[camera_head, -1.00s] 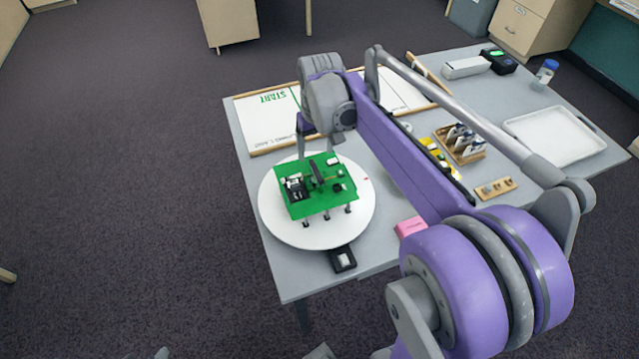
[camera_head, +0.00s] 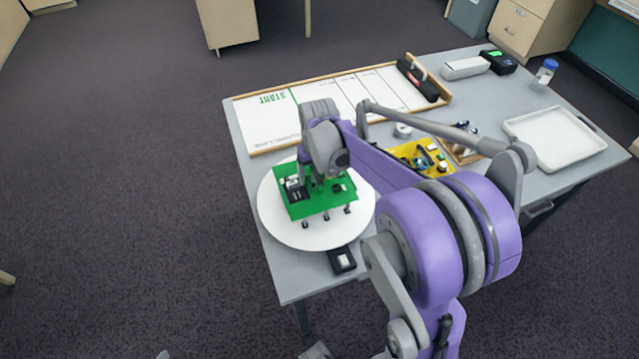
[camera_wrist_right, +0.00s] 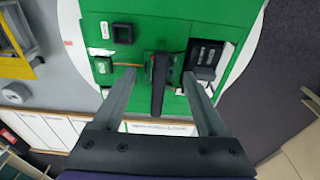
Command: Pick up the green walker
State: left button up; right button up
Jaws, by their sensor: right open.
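The green walker (camera_head: 315,206), a green board on short legs with black parts on top, stands on a white round disc (camera_head: 283,231) near the table's left end. In the right wrist view the green board (camera_wrist_right: 133,70) fills the upper middle. My right gripper (camera_wrist_right: 158,78) is open above it, with a dark upright handle (camera_wrist_right: 160,85) between its fingers and visible space on both sides. In the head view my right arm hides the handle and part of the board's far side. My left gripper is not in view.
A white START board (camera_head: 270,119) with a wooden rim lies behind the disc, bearing a black walker (camera_head: 416,80). A small black box (camera_head: 342,260) sits at the near edge. A white tray (camera_head: 555,138) lies right.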

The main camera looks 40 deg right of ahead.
jog(key=shift+r, duration=0.1)
grip_shut()
